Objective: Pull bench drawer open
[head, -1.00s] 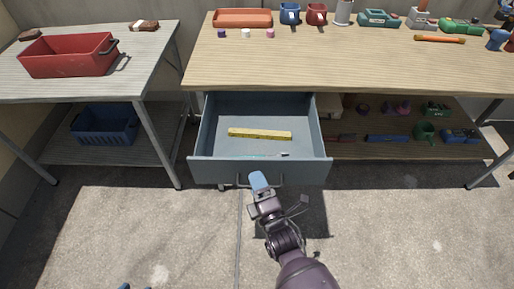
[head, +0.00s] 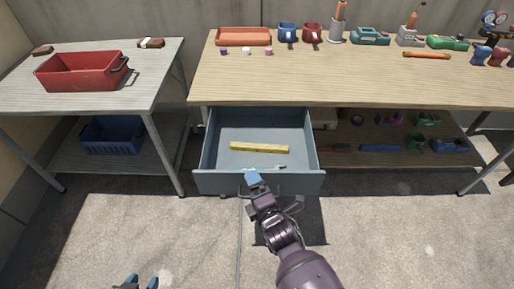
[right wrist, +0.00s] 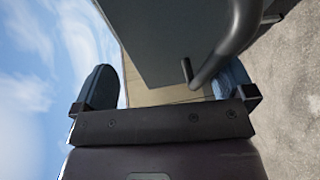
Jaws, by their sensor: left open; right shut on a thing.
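The bench drawer (head: 259,184) is grey-blue and stands pulled out from under the wooden bench, its inside open to view. In it lie a yellow bar (head: 259,147) and a thin pale tool (head: 264,168) close behind the front. My right gripper (head: 254,180) is at the middle of the drawer front, shut on the drawer handle; its arm hides most of the handle. In the right wrist view the dark bar handle (right wrist: 236,40) passes between the fingers, near the right one. My left gripper (head: 138,283) is open and empty at the bottom left edge, over the floor.
The bench top (head: 330,80) holds an orange tray (head: 243,37), mugs and several tools along the back. A lower shelf (head: 400,155) holds more tools. A side table (head: 90,105) at left carries a red bin (head: 82,72). The concrete floor in front is clear.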

